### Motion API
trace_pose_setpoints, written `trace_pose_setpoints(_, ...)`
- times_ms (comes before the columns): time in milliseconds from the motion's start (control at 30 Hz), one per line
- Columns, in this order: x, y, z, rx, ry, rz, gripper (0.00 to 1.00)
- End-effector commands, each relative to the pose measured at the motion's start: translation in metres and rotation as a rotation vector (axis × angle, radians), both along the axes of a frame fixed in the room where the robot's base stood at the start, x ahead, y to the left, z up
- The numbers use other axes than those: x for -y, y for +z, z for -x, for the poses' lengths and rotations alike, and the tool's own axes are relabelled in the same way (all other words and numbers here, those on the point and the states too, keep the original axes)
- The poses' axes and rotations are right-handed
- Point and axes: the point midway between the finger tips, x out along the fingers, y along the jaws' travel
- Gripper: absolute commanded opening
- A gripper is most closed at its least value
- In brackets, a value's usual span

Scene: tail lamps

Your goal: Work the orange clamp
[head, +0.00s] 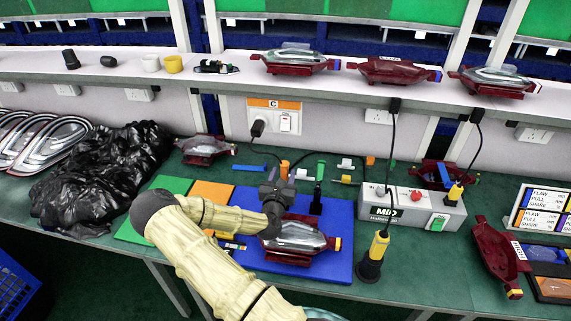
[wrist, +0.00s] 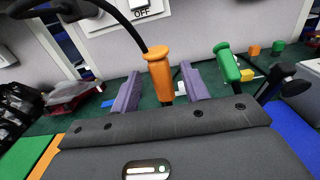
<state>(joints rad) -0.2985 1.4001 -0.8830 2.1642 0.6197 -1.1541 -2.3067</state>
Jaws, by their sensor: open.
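The orange clamp's upright handle (wrist: 160,75) shows between my two purple finger pads in the wrist view, with gaps on both sides. The orange handle (head: 284,169) also shows small in the head view, just behind my gripper. My gripper (wrist: 162,92) is open and holds nothing. In the head view, my gripper (head: 277,187) is over the back part of the blue board. How deep the handle sits between the fingers is unclear. The clamp's lower part is hidden behind my gripper's body.
A green-handled clamp (wrist: 227,64) stands close to the right, also seen in the head view (head: 320,171). A dark red tail lamp (head: 298,236) lies on the blue board (head: 335,262) below my arm. A grey box (head: 408,212) stands right. A wall socket (head: 275,118) is behind.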

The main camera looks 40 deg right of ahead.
Motion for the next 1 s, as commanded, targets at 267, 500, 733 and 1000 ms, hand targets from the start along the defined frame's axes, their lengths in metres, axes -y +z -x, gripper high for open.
trace_pose_setpoints(267,0.032,0.001,-0.027,0.001,0.0,-0.001,0.45)
trace_pose_setpoints(500,0.039,0.0,-0.033,-0.001,0.001,-0.001,0.45)
trace_pose_setpoints(733,0.039,0.0,-0.033,-0.001,0.001,-0.001,0.34)
trace_pose_setpoints(1000,0.039,0.0,-0.033,-0.001,0.0,-0.001,0.0)
